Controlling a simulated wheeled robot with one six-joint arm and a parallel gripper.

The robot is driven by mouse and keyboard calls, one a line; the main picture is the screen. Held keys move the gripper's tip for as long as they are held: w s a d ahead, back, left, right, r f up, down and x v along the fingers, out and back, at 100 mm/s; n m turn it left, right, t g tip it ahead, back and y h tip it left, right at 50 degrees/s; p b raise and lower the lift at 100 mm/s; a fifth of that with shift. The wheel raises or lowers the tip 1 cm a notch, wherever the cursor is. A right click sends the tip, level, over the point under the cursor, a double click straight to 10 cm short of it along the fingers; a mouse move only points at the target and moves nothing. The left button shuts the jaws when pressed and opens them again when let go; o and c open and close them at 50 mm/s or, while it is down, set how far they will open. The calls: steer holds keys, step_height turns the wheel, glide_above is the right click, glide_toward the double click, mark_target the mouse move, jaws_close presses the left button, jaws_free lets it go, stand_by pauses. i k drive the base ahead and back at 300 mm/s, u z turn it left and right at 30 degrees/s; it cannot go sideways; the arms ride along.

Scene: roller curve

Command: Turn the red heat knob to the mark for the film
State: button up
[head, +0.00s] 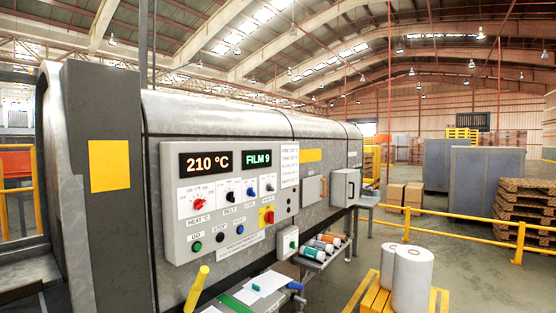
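The red heat knob (199,204) sits on a white plate labelled HEAT °C, at the left of the light grey control panel (215,262). Small scale marks and numbers arc above the knob; its pointer direction is too small to tell. The orange display (207,163) above it reads 210 °C. The green display (258,161) beside it reads FILM 9. A white chart (290,164) with several lines of small print is at the panel's upper right; I cannot read it surely. My gripper is not in view.
A green button (197,247) is below. A yellow handle (195,289) rises in front. White rolls (412,280) stand at lower right.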

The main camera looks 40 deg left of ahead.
mark_target(198, 204)
steer(key=u, duration=0.65)
steer(key=i, duration=0.9)
steer(key=u, duration=0.95)
steer(key=k, duration=0.3)
steer(key=u, duration=1.9)
steer(key=i, duration=1.1)
steer(key=z, duration=0.85)
steer(key=i, duration=0.95)
steer(key=z, duration=0.8)
